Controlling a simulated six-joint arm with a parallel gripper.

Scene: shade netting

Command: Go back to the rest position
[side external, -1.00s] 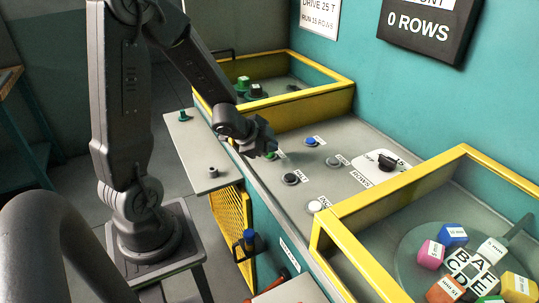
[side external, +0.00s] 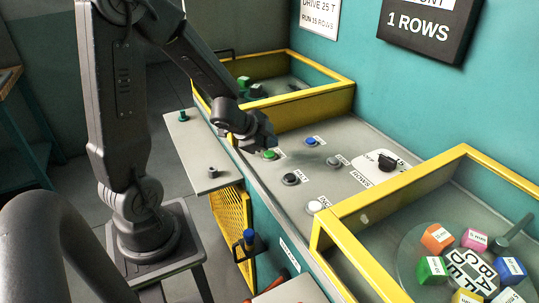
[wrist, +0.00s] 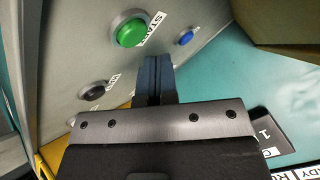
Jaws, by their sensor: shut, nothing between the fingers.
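My gripper (side external: 268,144) is shut and empty, held just above the grey control panel (side external: 325,187) near the green button (side external: 270,155). In the wrist view the dark fingers (wrist: 155,78) are together, and the green button (wrist: 131,33) with its START label shows beyond them, apart from the fingertips. No marked rest position can be made out in either view.
Blue (side external: 311,141), black (side external: 290,179) and white (side external: 315,206) buttons and a black knob (side external: 387,161) stand on the panel. Yellow-framed bays (side external: 320,240) flank it. A wall display (side external: 420,25) reads 1 ROWS. A disc with coloured blocks (side external: 437,238) sits at the right.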

